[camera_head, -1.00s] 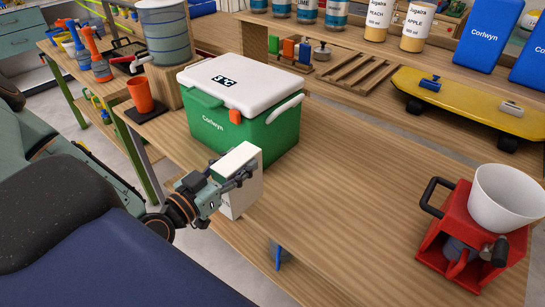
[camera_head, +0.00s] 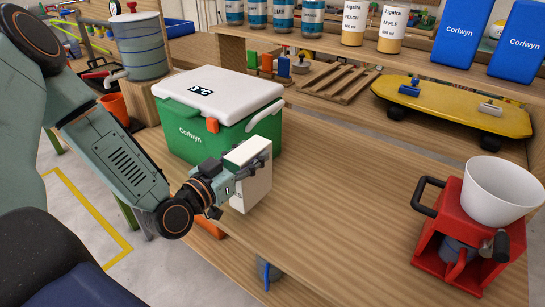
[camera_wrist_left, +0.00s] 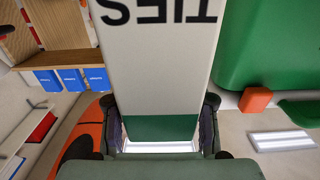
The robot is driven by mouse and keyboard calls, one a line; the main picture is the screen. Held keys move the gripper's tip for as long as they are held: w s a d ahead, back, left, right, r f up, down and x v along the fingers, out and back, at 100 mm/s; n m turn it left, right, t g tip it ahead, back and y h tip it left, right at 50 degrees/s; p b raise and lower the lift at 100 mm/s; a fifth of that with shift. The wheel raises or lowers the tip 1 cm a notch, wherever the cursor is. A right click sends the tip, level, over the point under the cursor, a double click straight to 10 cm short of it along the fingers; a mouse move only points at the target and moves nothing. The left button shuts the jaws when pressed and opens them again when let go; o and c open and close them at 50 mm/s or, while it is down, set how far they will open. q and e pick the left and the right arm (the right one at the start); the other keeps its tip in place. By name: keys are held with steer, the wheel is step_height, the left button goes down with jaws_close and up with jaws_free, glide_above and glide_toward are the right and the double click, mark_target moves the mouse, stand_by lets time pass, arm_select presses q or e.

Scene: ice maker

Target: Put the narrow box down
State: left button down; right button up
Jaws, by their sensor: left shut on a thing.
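The narrow box (camera_head: 253,183) is white. It is upright at the wooden table's front edge, in front of the green cooler. My left gripper (camera_head: 252,158) is shut on its upper part, coming from the left. In the left wrist view the narrow box (camera_wrist_left: 160,60) fills the middle between the two fingers (camera_wrist_left: 160,135), with dark letters and a green band showing. I cannot tell whether its base touches the table. My right gripper is in neither view.
The green cooler (camera_head: 205,140) with a white lid stands close behind the box. A red machine with a white bowl (camera_head: 500,190) stands at the right. The table (camera_head: 345,200) between them is clear. A yellow skateboard (camera_head: 450,105) lies at the back.

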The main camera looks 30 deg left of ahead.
arm_select(q)
steer(key=w+d+f+b, duration=0.1)
steer(key=w+f+b, duration=0.2)
steer(key=w, duration=0.6)
steer(key=shift+f+b, duration=0.2)
steer(key=shift+b, duration=0.35)
steer(key=shift+s+d+f, duration=0.1)
steer(key=shift+f, duration=0.1)
steer(key=c, duration=0.7)
jaws_free()
steer(key=shift+o, duration=0.2)
steer(key=shift+r, duration=0.1)
